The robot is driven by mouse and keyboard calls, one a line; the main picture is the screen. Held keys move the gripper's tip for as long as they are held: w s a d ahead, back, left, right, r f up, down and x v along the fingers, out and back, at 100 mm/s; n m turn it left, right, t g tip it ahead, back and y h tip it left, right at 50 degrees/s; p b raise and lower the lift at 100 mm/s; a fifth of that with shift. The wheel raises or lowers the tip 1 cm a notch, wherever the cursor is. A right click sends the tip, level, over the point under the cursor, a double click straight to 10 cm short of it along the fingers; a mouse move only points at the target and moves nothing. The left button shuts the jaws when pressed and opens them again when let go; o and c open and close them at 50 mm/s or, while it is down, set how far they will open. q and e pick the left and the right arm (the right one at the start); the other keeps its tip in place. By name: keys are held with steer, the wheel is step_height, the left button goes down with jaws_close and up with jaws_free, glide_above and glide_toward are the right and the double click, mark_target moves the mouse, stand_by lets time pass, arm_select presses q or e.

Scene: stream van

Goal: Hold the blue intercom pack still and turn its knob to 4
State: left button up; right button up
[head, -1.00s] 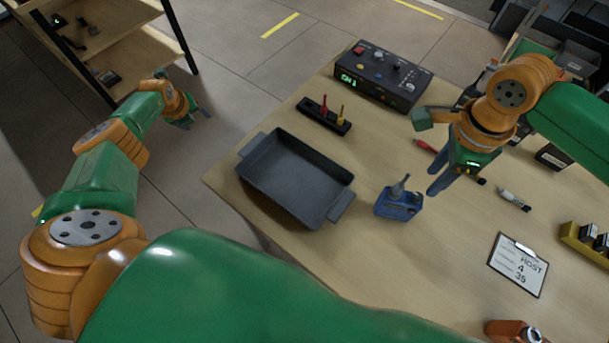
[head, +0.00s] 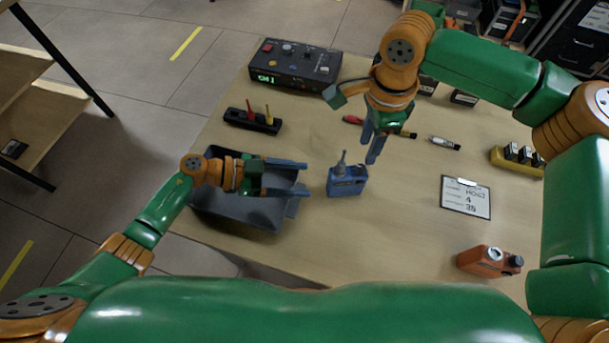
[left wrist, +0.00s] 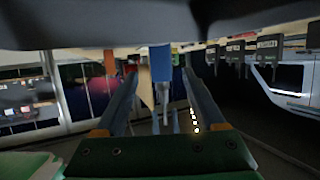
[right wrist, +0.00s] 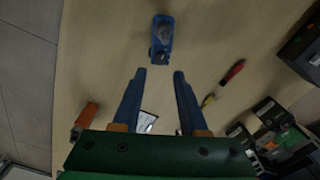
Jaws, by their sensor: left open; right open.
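The blue intercom pack (head: 347,183) stands on the table right of the grey tray, with a grey knob or stub on top. It also shows in the right wrist view (right wrist: 162,38), beyond the fingertips. My left gripper (head: 302,178) is open over the tray, its fingers pointing right toward the pack and apart from it. A blue shape (left wrist: 161,62) between the fingers in the left wrist view looks like the pack. My right gripper (head: 369,147) is open and empty, pointing down above and behind the pack. The knob's number cannot be read.
The grey tray (head: 225,208) lies under my left gripper. A clipboard (head: 466,197) reading HOST, 4 and 35 lies to the right. An orange pack (head: 488,261) stands at the front right. A control box (head: 295,65) and black holder (head: 252,121) stand behind.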

mark_target(328, 181)
arm_select(q)
steer(key=x, duration=0.9)
steer(key=shift+w+d+f, duration=0.15)
steer(key=shift+d+f, duration=0.05)
steer(key=shift+d, duration=0.15)
arm_select(e)
steer(key=shift+w+d, duration=0.1)
